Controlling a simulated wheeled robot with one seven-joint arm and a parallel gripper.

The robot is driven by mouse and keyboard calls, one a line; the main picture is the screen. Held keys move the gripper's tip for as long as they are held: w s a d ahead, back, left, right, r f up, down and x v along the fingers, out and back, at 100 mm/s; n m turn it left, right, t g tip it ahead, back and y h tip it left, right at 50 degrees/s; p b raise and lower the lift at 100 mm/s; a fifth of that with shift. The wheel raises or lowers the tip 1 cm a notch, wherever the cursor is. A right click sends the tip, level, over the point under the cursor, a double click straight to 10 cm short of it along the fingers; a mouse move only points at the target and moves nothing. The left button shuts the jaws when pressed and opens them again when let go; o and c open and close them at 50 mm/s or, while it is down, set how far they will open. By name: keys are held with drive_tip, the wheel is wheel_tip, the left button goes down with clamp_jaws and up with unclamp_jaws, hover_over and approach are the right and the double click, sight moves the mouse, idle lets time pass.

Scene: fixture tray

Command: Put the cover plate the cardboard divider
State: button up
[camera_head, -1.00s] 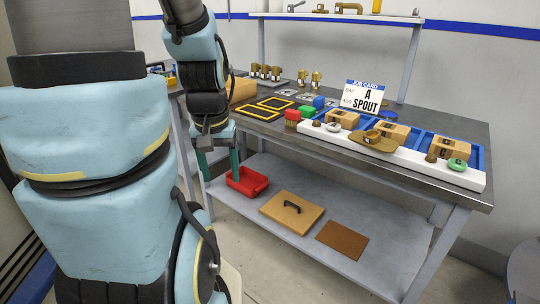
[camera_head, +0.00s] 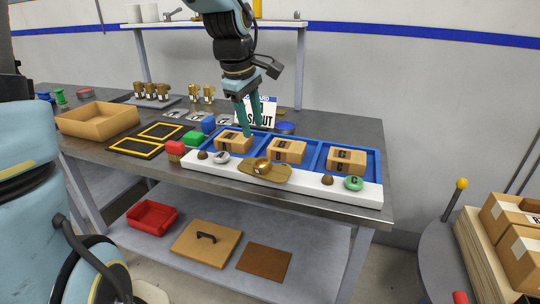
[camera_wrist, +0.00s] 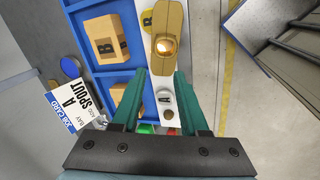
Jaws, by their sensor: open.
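My gripper (camera_head: 254,128) is open and empty above the blue fixture tray, over its left bay. In the wrist view the teal fingers (camera_wrist: 163,90) are spread, pointing toward a tan oblong plate with a brass knob (camera_wrist: 170,22). That tan oblong plate (camera_head: 265,172) lies across the white front strip of the tray (camera_head: 320,150). On the lower shelf lies a tan board with a black handle (camera_head: 190,243), seemingly the cover plate. A flat brown sheet (camera_head: 264,261), seemingly the cardboard divider, lies to its right, apart from it.
The tray bays hold cardboard boxes (camera_head: 288,150) marked with letters. A job card (camera_head: 268,113) reading SPOUT stands behind. A red bin (camera_head: 152,216) is on the shelf. A round table (camera_head: 435,255) stands at right.

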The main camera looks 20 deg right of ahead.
drive_tip(key=shift+s+d+p+x, duration=0.1)
drive_tip(key=shift+d+p+x, duration=0.2)
drive_tip(key=shift+x, duration=1.5)
drive_tip(key=shift+s+d+p+x, duration=0.15)
drive_tip(key=shift+p+x, duration=0.1)
drive_tip(key=shift+x, duration=1.5)
drive_tip(key=shift+d+p+x, duration=0.25)
drive_tip(key=shift+p+x, duration=0.05)
drive_tip(key=shift+x, duration=1.5)
drive_tip(key=shift+r, duration=0.1)
drive_tip(key=shift+c, duration=0.3)
clamp_jaws()
